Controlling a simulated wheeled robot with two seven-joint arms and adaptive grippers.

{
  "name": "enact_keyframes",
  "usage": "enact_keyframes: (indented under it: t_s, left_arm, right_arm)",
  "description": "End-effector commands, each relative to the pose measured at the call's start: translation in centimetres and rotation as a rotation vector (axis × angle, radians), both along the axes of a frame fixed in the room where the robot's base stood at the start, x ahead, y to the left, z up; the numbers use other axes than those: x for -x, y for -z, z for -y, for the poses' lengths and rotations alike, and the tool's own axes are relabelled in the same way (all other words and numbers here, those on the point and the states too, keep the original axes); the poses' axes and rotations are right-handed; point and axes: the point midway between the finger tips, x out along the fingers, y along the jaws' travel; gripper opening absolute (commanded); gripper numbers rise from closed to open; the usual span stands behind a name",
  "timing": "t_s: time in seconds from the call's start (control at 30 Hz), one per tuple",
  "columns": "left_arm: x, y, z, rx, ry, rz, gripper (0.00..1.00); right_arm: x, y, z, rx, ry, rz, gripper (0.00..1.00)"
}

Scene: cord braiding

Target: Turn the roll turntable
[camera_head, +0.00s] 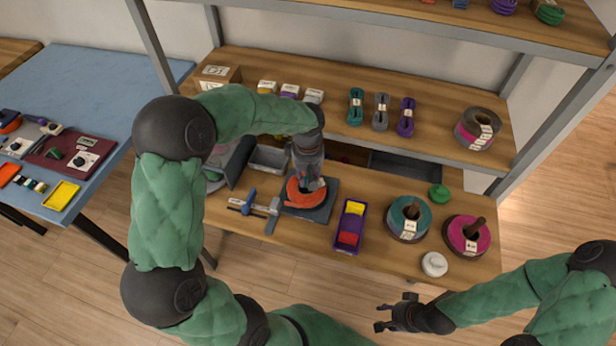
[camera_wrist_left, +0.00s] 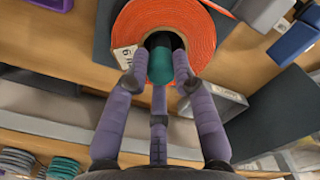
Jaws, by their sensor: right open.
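An orange cord roll (camera_head: 306,192) lies on a dark square turntable base (camera_head: 308,210) on the workbench. The roll also shows in the left wrist view (camera_wrist_left: 205,45), with a white label and a teal post (camera_wrist_left: 163,62) in its dark centre. My left gripper (camera_head: 314,183) is directly over the roll. In the left wrist view its fingers (camera_wrist_left: 160,75) are spread on both sides of the teal post; whether they press on it cannot be told. My right gripper (camera_head: 383,316) is open and empty, low in front of the bench.
A blue-handled clamp tool (camera_head: 250,204) lies left of the turntable, and a purple tray (camera_head: 350,226) with yellow and red pieces lies right of it. Teal (camera_head: 409,217) and magenta (camera_head: 467,236) spools stand further right. A shelf (camera_head: 340,110) with cord bundles hangs over the bench's back.

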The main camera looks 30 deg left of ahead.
Motion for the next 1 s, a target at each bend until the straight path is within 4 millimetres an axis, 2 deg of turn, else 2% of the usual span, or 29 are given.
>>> enact_keyframes:
  t_s: [0.47, 1.0]
  left_arm:
    - [0.2, 0.0, 0.1, 0.001, 0.031, -0.006, 0.00]
    - [0.3, 0.0, 0.1, 0.002, 0.263, -0.009, 0.00]
  right_arm:
    - [0.0, -0.2, 0.0, 0.000, 0.000, 0.000, 0.45]
    - [0.0, -1.6, 0.0, 0.000, 0.000, 0.000, 0.45]
